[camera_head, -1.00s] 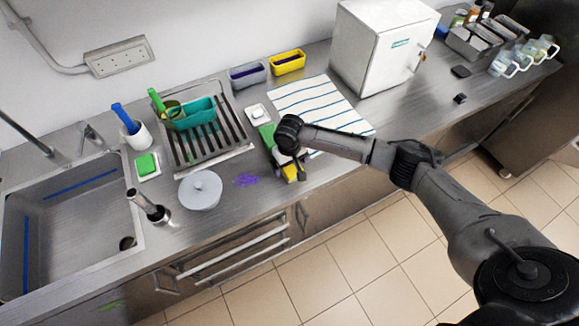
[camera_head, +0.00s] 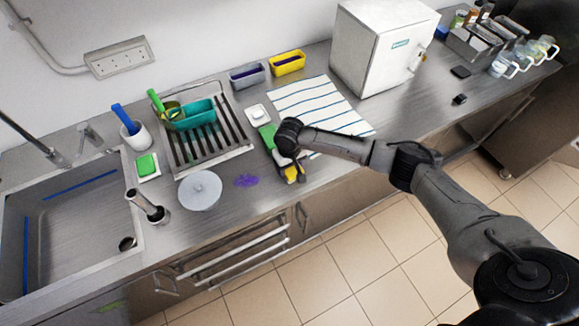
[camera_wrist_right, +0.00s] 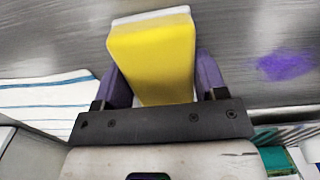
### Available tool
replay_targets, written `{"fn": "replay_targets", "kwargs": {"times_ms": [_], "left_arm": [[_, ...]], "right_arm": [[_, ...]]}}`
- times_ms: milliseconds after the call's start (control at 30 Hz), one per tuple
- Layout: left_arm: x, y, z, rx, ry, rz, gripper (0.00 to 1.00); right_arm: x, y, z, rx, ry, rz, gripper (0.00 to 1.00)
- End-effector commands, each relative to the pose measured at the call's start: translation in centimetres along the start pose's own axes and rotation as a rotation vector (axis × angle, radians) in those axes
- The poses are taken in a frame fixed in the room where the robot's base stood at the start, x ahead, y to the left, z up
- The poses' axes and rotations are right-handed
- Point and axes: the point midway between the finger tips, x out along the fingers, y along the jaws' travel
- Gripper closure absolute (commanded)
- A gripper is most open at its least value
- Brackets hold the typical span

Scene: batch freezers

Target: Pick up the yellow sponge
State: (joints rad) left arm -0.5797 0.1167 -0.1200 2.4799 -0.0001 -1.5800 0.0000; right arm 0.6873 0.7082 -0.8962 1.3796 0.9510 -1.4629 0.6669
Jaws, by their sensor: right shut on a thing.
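The yellow sponge (camera_wrist_right: 153,60) fills the space between the two purple fingers of my right gripper (camera_wrist_right: 153,85) in the right wrist view. It has a pale layer along its far edge, and the fingers press on its two sides. In the head view, my right gripper (camera_head: 290,173) points down at the counter's front part, and only a little of the yellow sponge (camera_head: 291,170) shows beside it. The wrist mostly hides it there, so I cannot tell whether it touches the counter. My left gripper is not in view.
A green item (camera_head: 268,136) lies just behind my right gripper. A purple stain (camera_head: 246,181) and a lidded grey pot (camera_head: 200,190) are to its left. A dish rack (camera_head: 238,148) stands behind the pot. A striped cloth (camera_head: 320,106) and white box (camera_head: 370,50) are to the right.

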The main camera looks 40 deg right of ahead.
Motion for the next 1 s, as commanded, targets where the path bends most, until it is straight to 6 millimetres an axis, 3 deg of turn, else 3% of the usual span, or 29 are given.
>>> {"fn": "replay_targets", "kwargs": {"times_ms": [267, 533, 1000], "left_arm": [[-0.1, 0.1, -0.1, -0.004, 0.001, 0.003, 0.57], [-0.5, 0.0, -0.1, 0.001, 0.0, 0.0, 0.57], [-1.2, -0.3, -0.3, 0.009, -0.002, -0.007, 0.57]], "right_arm": [[-0.5, 0.0, 0.0, 0.0, 0.001, 0.0, 0.57], [-4.3, 0.0, -0.1, 0.0, 0.003, -0.002, 0.57], [-9.4, 6.7, 6.0, 0.001, 0.0, 0.002, 0.57]]}}
